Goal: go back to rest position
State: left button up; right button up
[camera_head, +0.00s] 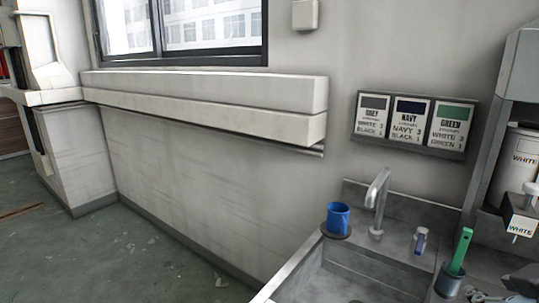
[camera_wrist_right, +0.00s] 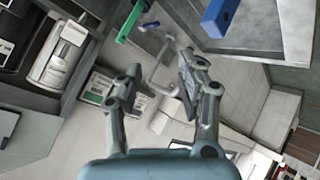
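My right gripper (camera_wrist_right: 160,74) shows in the right wrist view. Its two fingers stand apart with no object held between them; the wall and tap show behind the gap. Neither gripper can be made out for sure in the head view. A dark shape at the lower right edge there is too cut off to name. My left gripper is not in view.
A sink (camera_head: 340,280) with a tap (camera_head: 377,200) stands at the lower right. A blue mug (camera_head: 338,217) sits on its rim. A green-handled tool (camera_head: 460,252) stands in a holder. Colour cards (camera_head: 409,120) hang on the wall. The floor (camera_head: 120,255) at left is open.

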jog(key=s+a+f+m+g+y, duration=0.1)
jog(key=s+a+f+g+y, duration=0.15)
jog(key=s, duration=0.35)
jog(key=s+a+f+m+g+y, duration=0.1)
jog(key=s+a+f+g, duration=0.3)
jog(key=s, duration=0.2)
notch_tip(320, 180, down, 33)
jog(key=s+d+b, duration=0.1)
jog(key=d+b, duration=0.2)
jog(key=b, duration=0.6)
pick_arm(q)
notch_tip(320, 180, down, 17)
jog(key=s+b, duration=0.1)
jog(key=b, duration=0.7)
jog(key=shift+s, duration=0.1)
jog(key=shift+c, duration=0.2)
pick_arm(e)
jog(key=s+f+g, duration=0.1)
jog(key=s+f, duration=0.9)
jog(key=f, duration=0.3)
jog(key=s+d+f+g, duration=0.1)
jog(key=s+f, duration=0.8)
jog(key=f, duration=0.4)
jog(key=shift+s+f, duration=0.35)
